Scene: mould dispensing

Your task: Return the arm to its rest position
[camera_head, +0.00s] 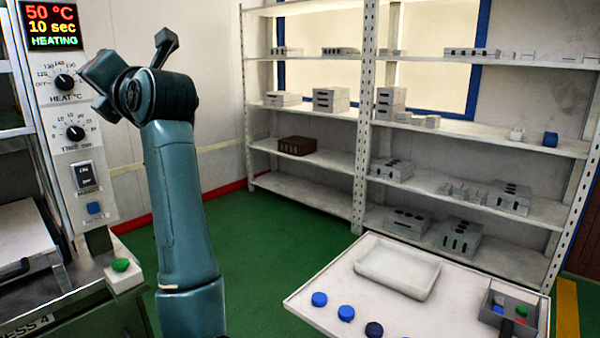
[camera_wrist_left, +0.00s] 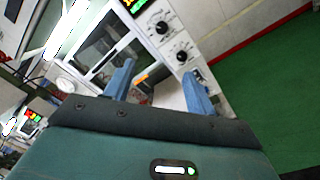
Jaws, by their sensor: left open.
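My left arm rises from the bottom of the head view and bends at the top, beside the press control panel (camera_head: 75,150). In the left wrist view my left gripper (camera_wrist_left: 159,69) has its two blue fingers spread apart with nothing between them. The fingers point towards the press, whose dials show just past them. In the head view I cannot make out the fingertips clearly. My right gripper is in neither view.
The panel's display (camera_head: 52,25) reads 50 °C, 10 sec, HEATING. A green button (camera_head: 120,265) sits below. A white table (camera_head: 455,313) at right holds a tray (camera_head: 398,267), blue round pieces and a grey box (camera_head: 509,309). Shelves of moulds stand behind. Green floor between is clear.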

